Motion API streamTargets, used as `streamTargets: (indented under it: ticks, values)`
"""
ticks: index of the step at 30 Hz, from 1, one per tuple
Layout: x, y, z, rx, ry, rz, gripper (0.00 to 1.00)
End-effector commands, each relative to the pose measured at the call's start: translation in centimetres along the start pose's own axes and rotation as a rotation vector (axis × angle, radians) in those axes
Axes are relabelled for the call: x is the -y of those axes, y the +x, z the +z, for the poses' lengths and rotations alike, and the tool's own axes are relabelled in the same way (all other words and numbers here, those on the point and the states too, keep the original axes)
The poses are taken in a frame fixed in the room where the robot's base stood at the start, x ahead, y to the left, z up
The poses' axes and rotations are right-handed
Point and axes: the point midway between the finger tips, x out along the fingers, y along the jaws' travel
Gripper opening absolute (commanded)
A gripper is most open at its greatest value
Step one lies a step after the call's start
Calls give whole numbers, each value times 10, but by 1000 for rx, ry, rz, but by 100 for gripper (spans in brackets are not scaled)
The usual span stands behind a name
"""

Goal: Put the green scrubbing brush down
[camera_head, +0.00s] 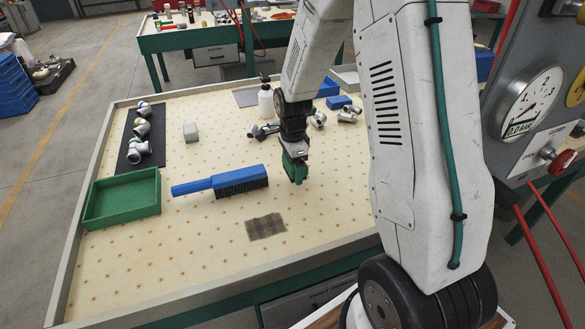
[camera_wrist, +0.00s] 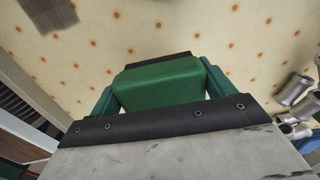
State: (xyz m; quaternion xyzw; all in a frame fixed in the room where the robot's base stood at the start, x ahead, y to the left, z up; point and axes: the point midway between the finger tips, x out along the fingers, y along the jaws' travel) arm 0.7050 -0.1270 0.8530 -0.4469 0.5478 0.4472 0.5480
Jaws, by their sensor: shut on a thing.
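The green scrubbing brush (camera_wrist: 160,86) is in my gripper, seen from above in the wrist view as a smooth green block between the two green fingers. In the head view my gripper (camera_head: 295,165) points down over the table, right of the blue brush, shut on the green brush (camera_head: 297,174). The brush's underside is mostly hidden, and I cannot tell whether it touches the tabletop.
The table (camera_head: 190,250) has a dark patch (camera_head: 266,226) in front of my gripper. A blue brush (camera_head: 238,181) lies left of it, then a green tray (camera_head: 122,212). Pipe fittings lie on a black mat (camera_head: 130,160). A white bottle (camera_head: 265,100) stands behind. The front left tabletop is clear.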

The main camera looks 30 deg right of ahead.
Motion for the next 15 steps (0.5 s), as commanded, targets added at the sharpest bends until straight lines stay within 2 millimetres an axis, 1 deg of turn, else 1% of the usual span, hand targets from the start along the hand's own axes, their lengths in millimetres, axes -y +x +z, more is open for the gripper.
streamTargets:
  ticks: [1,3,11,15]
  values:
    - [9,1,-4,0,0,0,45]
    - [18,2,-7,0,0,-1,45]
    - [36,5,-13,0,0,1,45]
    - [33,29,-12,0,-1,4,45]
